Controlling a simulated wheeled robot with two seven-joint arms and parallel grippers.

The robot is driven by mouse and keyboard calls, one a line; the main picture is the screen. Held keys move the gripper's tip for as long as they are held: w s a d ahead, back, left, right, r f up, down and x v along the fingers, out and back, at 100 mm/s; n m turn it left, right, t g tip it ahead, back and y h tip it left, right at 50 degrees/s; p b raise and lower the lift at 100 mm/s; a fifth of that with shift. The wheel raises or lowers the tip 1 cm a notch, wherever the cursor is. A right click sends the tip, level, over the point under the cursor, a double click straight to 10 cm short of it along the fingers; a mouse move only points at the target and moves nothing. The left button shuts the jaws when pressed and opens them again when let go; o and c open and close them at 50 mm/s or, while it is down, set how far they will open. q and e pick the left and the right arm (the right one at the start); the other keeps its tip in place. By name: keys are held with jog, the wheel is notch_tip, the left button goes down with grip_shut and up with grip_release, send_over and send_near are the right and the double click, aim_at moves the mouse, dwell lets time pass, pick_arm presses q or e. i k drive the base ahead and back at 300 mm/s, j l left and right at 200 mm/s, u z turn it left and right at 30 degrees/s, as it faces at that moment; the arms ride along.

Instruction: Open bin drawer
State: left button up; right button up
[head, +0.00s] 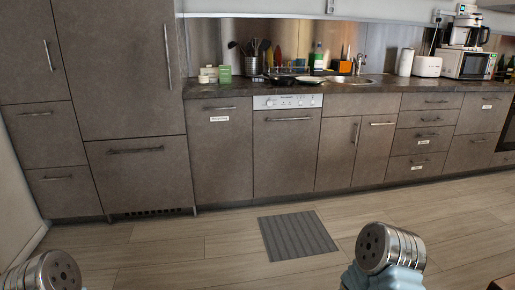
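A run of grey-brown kitchen fronts spans the head view, and all of them look shut. A tall labelled front (222,155) with a bar handle near its top stands left of the dishwasher. The labels are too small to read, so I cannot tell which front is the bin drawer. Neither gripper shows. Only rounded metal parts of my arms show at the bottom edge, well apart from the cabinets.
The dishwasher (287,150) and a sink (350,80) are in the middle. The counter (385,102) carries jars, utensils, pans and a microwave (465,64). A grey mat (297,236) lies on the wooden floor. The floor before the cabinets is otherwise clear.

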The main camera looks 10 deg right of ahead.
aim_at(377, 133)
jog(key=i+l+z, duration=0.15)
jog(key=i+z, duration=0.3)
jog(key=i, duration=0.2)
jog(key=i+j+z, duration=0.1)
jog(key=i+z, duration=0.3)
jog(key=i, duration=0.25)
jog(key=i+j+z, duration=0.3)
jog(key=i+z, duration=0.15)
jog(key=i, duration=0.2)
jog(key=i+l, duration=0.1)
jog(key=i, duration=0.35)
jog(key=i+l, duration=0.15)
jog(key=i, duration=0.25)
